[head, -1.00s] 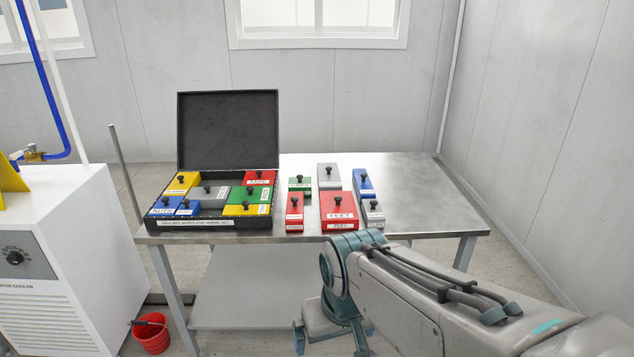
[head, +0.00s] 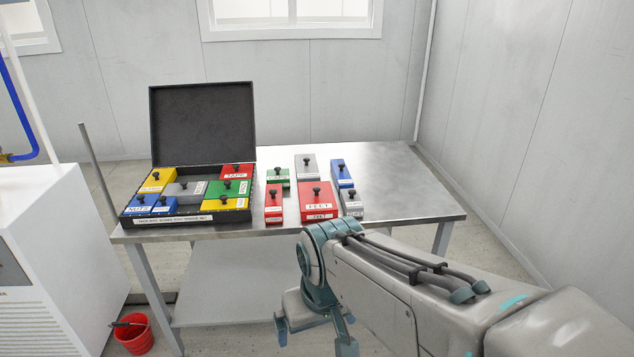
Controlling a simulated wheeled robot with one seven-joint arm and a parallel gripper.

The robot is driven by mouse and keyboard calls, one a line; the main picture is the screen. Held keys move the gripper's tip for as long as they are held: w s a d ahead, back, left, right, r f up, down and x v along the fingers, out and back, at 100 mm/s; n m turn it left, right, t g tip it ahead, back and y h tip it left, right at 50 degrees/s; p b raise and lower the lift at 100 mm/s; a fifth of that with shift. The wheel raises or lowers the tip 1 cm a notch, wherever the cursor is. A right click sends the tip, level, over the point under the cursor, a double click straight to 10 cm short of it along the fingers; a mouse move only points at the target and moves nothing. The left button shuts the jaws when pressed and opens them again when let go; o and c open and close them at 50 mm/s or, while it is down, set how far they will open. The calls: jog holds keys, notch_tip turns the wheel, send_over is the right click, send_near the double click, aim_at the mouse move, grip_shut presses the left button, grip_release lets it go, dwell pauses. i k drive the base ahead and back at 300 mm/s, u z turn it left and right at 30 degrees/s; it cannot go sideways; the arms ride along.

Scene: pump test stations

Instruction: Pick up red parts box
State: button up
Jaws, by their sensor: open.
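Several red parts boxes with black knobs are in the head view. A large red box labelled FELT (head: 317,204) lies flat on the metal table near its front edge. A narrow red box (head: 273,206) lies to its left, its label too small to read. Another red box labelled TAPE (head: 237,172) sits in the back right of the open black case (head: 200,110). My gripper (head: 313,340) is open and empty, pointing down in front of the table, lower than the tabletop and apart from every box.
Green, grey and blue boxes (head: 343,174) stand close around the red ones on the table (head: 405,188). Its right side is bare.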

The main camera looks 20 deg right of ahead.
aim_at(315, 197)
jog(key=u, duration=0.55)
jog(key=k, duration=0.65)
jog(key=u, duration=0.3)
jog(key=i, duration=1.4)
jog(key=z, duration=1.45)
jog(key=i, duration=1.05)
jog(key=z, duration=1.05)
